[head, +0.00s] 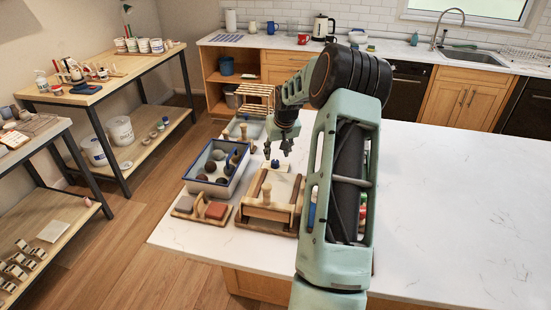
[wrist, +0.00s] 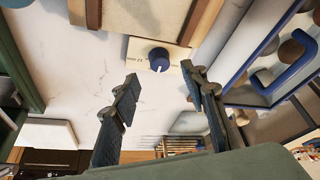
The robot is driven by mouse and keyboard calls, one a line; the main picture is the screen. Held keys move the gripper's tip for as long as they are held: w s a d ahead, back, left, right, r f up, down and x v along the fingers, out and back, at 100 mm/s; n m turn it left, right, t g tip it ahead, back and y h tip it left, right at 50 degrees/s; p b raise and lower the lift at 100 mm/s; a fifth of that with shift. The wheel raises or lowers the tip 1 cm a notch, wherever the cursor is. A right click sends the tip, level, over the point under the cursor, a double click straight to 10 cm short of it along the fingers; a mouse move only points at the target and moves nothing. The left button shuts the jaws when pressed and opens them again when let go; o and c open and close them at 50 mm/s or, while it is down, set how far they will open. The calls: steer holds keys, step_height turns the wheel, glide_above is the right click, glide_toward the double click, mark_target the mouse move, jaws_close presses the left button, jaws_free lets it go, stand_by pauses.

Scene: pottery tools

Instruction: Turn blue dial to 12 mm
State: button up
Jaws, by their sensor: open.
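The blue dial (wrist: 159,60) sits on a pale plate (wrist: 140,50) on the wooden press-like device. The wrist view shows a pale pointer line on the dial and small dark marks on the plate, too small to read. In the head view the blue dial (head: 275,165) is a small knob behind the wooden device (head: 268,212). My gripper (wrist: 159,76) is open and empty. Its two fingertips are apart, with the dial appearing between and beyond them in the wrist view. In the head view my gripper (head: 279,149) is just above the dial; contact is not visible.
A grey bin with a blue rim (head: 215,168) holding several rounded stones stands left of the device. A wooden holder with a reddish block (head: 216,211) is in front of it. A wooden rack (head: 257,98) stands behind. The white counter (head: 450,200) is clear at the right.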

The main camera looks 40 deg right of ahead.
mark_target(275, 161)
steer(key=shift+p+x, duration=0.45)
steer(key=shift+x, duration=2.15)
jaws_close()
steer(key=shift+f+b, duration=0.1)
steer(key=shift+b, duration=0.25)
steer(key=m+b, duration=0.1)
steer(key=b, duration=0.1)
steer(key=m+h+b, duration=0.1)
steer(key=shift+w+a+f+m+b, duration=0.1)
steer(key=shift+w+f+m+b, duration=0.1)
steer(key=shift+m+b, duration=0.15)
steer(key=m+g+h+b, duration=0.1)
steer(key=m+b, duration=0.1)
steer(key=shift+m+b, duration=0.35)
steer(key=shift+b, duration=0.05)
steer(key=m, duration=0.1)
steer(key=m+b, duration=0.1)
steer(key=shift+a+r+m+g+h, duration=0.1)
steer(key=shift+r+m+g+h, duration=0.1)
steer(key=shift+m+g+h, duration=0.15)
steer(key=shift+r+m+g, duration=0.1)
steer(key=shift+m+g, duration=0.75)
steer(key=shift+m, duration=1.1)
